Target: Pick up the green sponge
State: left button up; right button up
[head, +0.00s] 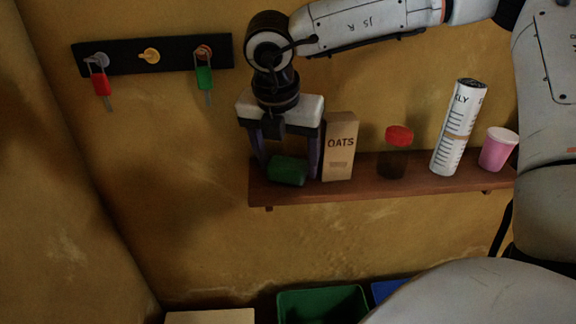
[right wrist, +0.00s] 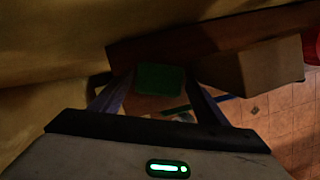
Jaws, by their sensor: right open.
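The green sponge (head: 288,170) lies on the left end of the wooden wall shelf (head: 400,186). My right gripper (head: 290,175) points down from above, its two fingers open on either side of the sponge. In the right wrist view the sponge (right wrist: 160,78) shows between the fingertips of the gripper (right wrist: 158,90). I cannot tell whether either finger touches it. My left gripper is not in view.
An oats box (head: 340,146) stands close to the right finger. A key rack (head: 125,55) hangs at upper left. A green bin (head: 322,304) stands below.

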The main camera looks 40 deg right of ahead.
aim_at(287, 165)
jog(key=shift+w+f, duration=0.1)
jog(key=shift+f, duration=0.25)
jog(key=c, duration=0.8)
jog(key=shift+r, duration=0.15)
notch_tip(287, 165, up, 18)
